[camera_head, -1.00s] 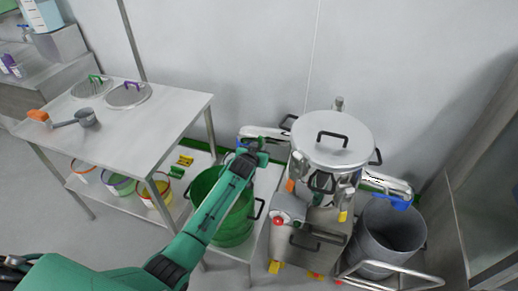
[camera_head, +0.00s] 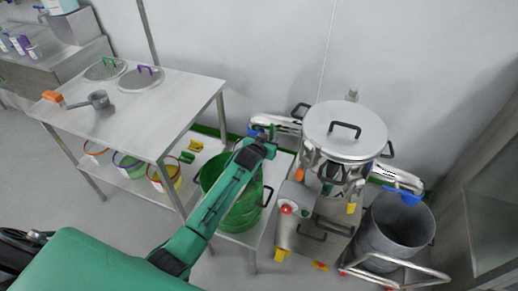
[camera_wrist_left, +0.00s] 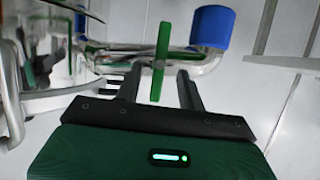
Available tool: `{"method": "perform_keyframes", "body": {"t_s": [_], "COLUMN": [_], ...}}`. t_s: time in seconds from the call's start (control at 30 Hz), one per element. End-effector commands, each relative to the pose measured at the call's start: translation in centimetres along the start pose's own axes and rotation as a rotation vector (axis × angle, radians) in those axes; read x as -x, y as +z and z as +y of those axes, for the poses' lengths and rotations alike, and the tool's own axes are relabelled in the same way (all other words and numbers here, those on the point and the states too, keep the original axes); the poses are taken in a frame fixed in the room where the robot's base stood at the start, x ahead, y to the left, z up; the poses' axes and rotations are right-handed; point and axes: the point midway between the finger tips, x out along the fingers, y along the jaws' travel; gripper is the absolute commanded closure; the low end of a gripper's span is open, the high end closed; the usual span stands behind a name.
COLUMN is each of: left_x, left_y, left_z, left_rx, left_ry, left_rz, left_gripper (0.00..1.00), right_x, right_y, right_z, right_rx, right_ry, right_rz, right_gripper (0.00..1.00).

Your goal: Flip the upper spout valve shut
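The upper spout (camera_head: 283,122) sticks out to the left of the lidded steel vessel (camera_head: 322,142). In the left wrist view its curved steel pipe ends in a blue cap (camera_wrist_left: 212,27). A green valve lever (camera_wrist_left: 160,50) stands upright in the picture, across the pipe. My left gripper (camera_head: 262,138) is at the spout and partly hides it in the head view. In the left wrist view the gripper (camera_wrist_left: 159,78) has its two dark fingers apart, with the lever's lower end between them. I cannot tell whether either finger touches it. My right gripper is not in view.
A green bucket (camera_head: 247,216) stands under my left arm. A steel table (camera_head: 150,112) with sieves and a scoop is at left, with buckets on its shelf. A lower spout with a blue end (camera_head: 403,195) hangs over a grey bin (camera_head: 385,240) at right. The wall is close behind.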

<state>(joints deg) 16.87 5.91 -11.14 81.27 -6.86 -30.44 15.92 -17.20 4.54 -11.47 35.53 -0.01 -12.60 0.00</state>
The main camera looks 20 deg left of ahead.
Motion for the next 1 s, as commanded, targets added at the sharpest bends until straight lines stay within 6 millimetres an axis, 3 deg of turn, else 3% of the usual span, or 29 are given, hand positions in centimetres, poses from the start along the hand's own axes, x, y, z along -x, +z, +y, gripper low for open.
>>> {"method": "perform_keyframes", "body": {"t_s": [0.4,0.6,1.0], "left_x": [6.9,9.4,10.6], "left_y": [0.2,0.1,0.1], "left_z": [0.0,0.0,0.0], "left_rx": [0.001,0.000,0.000], "left_ry": [0.001,0.001,0.000], "left_rz": [0.000,0.000,-0.001], "left_gripper": [0.61,0.61,0.61], "right_x": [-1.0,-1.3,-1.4], "right_y": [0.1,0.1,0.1], "right_z": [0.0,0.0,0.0], "right_rx": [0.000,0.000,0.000], "right_ry": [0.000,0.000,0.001], "right_rz": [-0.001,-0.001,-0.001], "right_gripper": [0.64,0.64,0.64]}}
